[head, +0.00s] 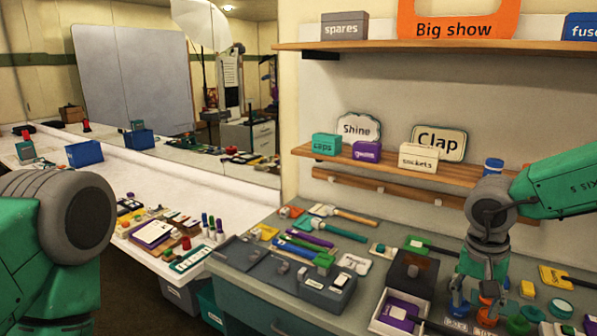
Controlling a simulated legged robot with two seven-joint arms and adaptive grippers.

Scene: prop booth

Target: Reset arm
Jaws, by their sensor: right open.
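My right arm comes in from the right edge, green with a grey joint. Its right gripper (474,304) points down over the right part of the grey counter (385,209). Its fingers are spread, with nothing seen held between them. Small round coloured pieces lie under and beside the fingers, and I cannot tell whether the fingers touch any. My left arm fills the lower left corner as a green link with a dark grey joint; its gripper is out of view.
A box with a purple item (401,313) stands left of the right gripper. Wooden shelves (380,172) with small boxes and signs run along the wall behind. Tools and a grey case (326,290) crowd the counter. A white table (180,184) stands at left.

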